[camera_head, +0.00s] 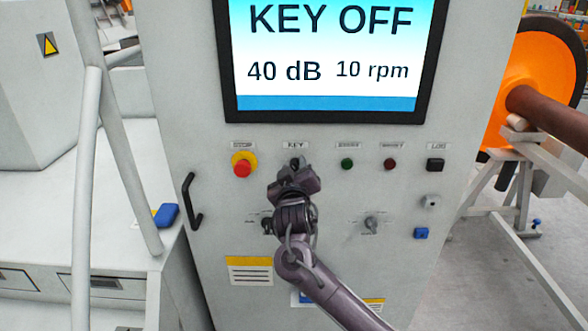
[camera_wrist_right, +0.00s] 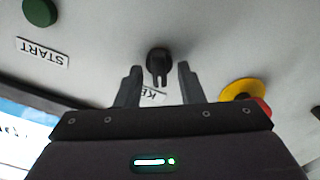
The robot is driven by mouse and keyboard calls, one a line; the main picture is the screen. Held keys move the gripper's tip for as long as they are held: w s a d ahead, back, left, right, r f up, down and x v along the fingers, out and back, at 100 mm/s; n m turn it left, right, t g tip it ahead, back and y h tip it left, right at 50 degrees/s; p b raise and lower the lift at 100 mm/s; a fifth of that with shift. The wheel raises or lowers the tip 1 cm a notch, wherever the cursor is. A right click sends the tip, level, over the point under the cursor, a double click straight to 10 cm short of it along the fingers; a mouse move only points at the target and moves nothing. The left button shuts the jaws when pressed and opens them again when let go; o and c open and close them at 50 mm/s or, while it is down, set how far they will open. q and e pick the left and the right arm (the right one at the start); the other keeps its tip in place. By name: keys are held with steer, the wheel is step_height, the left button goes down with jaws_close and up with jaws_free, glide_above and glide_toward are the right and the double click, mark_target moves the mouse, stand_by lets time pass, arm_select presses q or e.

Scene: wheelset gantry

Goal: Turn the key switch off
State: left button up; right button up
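The key switch (camera_head: 295,163) sits on the grey cabinet panel under its KEY label (camera_head: 295,145), below the screen. The screen (camera_head: 330,50) reads KEY OFF, 40 dB and 10 rpm. My right gripper (camera_head: 297,172) is in front of the key switch and partly covers it. In the right wrist view the black key switch (camera_wrist_right: 158,62) lies just beyond and between the two fingers of my right gripper (camera_wrist_right: 157,78). The fingers are open, with a gap on each side of the key. My left gripper is not in view.
A red and yellow emergency button (camera_head: 243,165) is left of the key. A green button (camera_head: 347,164), a dark red button (camera_head: 390,164) and a black switch (camera_head: 435,164) are to the right. Below are a rotary knob (camera_head: 371,223) and a black door handle (camera_head: 192,202).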

steer(key=shift+s, duration=0.1)
steer(key=shift+s+f, duration=0.1)
steer(key=shift+s, duration=0.2)
steer(key=s+b, duration=0.2)
steer(key=s, duration=0.5)
